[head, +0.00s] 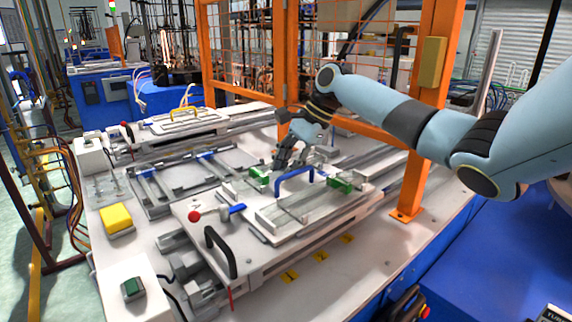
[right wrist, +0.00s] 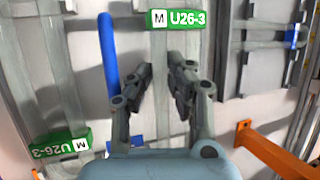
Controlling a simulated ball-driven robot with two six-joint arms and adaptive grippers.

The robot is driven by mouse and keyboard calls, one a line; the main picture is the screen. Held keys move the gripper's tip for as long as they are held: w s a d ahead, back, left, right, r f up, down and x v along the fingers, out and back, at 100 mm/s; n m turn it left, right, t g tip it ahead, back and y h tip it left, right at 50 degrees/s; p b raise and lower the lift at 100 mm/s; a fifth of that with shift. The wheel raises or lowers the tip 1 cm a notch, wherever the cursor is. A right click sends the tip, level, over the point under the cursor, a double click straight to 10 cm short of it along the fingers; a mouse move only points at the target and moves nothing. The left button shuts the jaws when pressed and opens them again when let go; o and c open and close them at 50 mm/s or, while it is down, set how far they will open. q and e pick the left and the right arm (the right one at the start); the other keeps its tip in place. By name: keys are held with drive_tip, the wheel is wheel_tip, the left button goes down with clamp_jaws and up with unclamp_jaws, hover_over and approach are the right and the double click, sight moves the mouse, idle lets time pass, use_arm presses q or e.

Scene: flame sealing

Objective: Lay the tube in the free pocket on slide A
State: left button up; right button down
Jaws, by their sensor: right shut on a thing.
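My right gripper (head: 284,160) is over the front slide (head: 222,222); it also shows in the right wrist view (right wrist: 160,85). Its fingers are closed around a clear tube (right wrist: 159,62), faint and see-through between the pads. The tube's ends and the gap beneath it cannot be made out. The slide carries clear long pieces, a blue arched handle (head: 294,174) and green blocks (head: 258,176) (head: 341,183), marked U26-3 in the wrist view (right wrist: 176,19). The blue handle lies left of the fingers there (right wrist: 108,60). No letter A is readable, and the free pocket is not clear. My left gripper is out of view.
A red knob (head: 194,216) and a black handle (head: 220,252) stand at the slide's left end. An orange post (head: 428,130) rises right of the work area. A second slide with a yellow handle (head: 184,112) lies behind. A yellow box (head: 116,218) sits left.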

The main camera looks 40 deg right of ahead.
drive_tip(key=shift+s+f+p, duration=0.1)
drive_tip(key=shift+f+p, duration=0.2)
idle(0.6)
drive_tip(key=c, duration=1.3)
unclamp_jaws()
drive_tip(key=shift+o, duration=0.7)
drive_tip(key=shift+f, duration=0.15)
